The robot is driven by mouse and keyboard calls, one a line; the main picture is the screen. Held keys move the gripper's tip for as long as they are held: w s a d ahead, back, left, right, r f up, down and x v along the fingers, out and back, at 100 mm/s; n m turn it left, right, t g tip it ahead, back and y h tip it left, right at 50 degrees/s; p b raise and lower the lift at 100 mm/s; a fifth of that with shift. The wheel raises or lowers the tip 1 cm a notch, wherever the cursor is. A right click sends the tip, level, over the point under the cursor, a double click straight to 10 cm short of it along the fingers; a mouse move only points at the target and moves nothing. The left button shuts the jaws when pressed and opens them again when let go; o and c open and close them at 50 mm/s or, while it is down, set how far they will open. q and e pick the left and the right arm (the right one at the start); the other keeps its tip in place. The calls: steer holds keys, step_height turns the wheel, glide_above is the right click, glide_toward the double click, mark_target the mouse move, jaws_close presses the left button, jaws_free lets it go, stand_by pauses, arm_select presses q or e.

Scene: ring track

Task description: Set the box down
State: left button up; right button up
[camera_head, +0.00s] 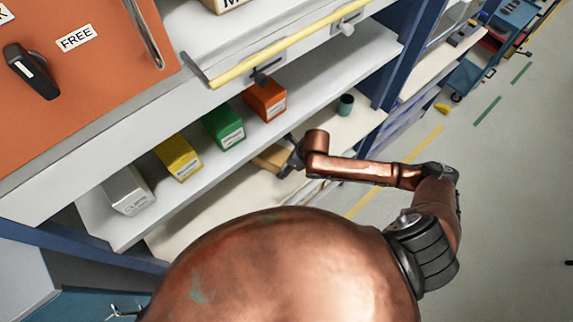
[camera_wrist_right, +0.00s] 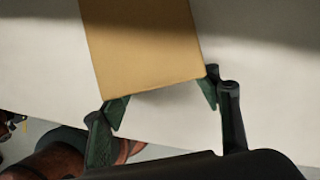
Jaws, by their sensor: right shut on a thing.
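A tan box (camera_head: 272,157) is at the lower cream shelf (camera_head: 205,215), partly hidden by my right gripper (camera_head: 290,158) and the shelf above. In the right wrist view the box (camera_wrist_right: 142,42) fills the upper middle, with a pale surface on both sides. My right gripper (camera_wrist_right: 162,98) is shut on the box, with one finger at each side of its near end. I cannot tell whether the box touches the shelf. My left gripper is not in view.
Orange (camera_head: 266,100), green (camera_head: 224,126), yellow (camera_head: 179,157) and grey (camera_head: 128,190) bins line the shelf above. A dark teal cup (camera_head: 346,105) stands on the lower shelf beyond the box. A blue upright (camera_head: 400,60) bounds the shelves' right end.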

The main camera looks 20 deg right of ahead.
steer(key=o, duration=1.6)
steer(key=shift+c, duration=0.2)
steer(key=v, duration=0.7)
steer(key=shift+r, duration=0.25)
